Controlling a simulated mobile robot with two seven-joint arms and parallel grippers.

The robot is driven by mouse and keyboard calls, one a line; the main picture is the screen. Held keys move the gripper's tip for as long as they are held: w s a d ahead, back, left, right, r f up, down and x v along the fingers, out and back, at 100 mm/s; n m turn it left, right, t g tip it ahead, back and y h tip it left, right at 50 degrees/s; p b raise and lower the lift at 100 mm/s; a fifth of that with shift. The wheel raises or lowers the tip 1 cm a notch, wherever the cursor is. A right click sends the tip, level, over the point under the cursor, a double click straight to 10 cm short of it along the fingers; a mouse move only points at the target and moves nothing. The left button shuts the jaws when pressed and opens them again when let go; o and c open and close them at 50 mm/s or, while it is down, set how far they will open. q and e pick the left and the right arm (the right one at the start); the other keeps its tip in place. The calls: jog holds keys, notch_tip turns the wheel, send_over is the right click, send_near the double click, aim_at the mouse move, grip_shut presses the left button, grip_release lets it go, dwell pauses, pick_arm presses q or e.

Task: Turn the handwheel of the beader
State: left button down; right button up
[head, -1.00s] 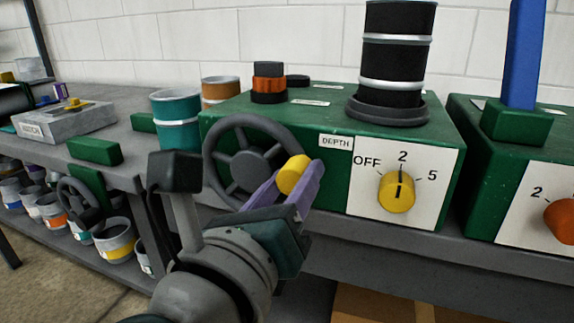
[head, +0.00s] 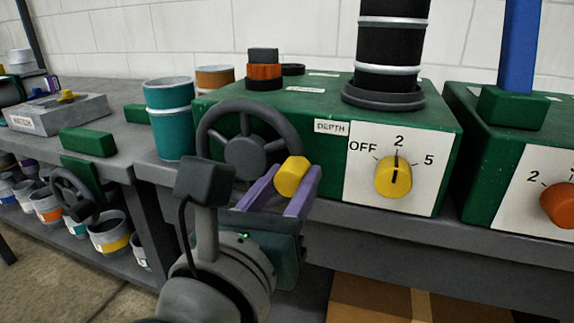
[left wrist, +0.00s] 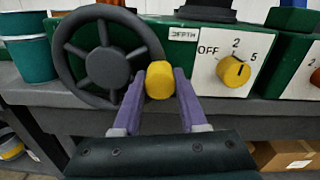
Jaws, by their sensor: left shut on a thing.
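The beader is a green box (head: 270,103) with a DEPTH label and a white dial plate, in the middle of the head view. Its dark grey handwheel (head: 244,158) is on the front, left of the label. The wheel's yellow knob (head: 292,176) is at its lower right. My left gripper (head: 283,181) has its purple fingers on either side of this knob and is shut on it. The left wrist view also shows the knob (left wrist: 159,80) between the fingers and the wheel (left wrist: 106,67) to its left. My right gripper is not in view.
A yellow dial (head: 394,176) on the beader points at 2. Another green machine (head: 506,126) stands to the right. Teal cans (head: 172,125) stand left of the beader. Another handwheel (head: 75,192) is at the far left. The grey bench edge runs below the beader.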

pick_arm(q)
jog(key=c, duration=0.7)
grip_release()
jog(key=shift+f, duration=0.1)
jog(key=shift+c, duration=0.2)
jog(key=v, duration=1)
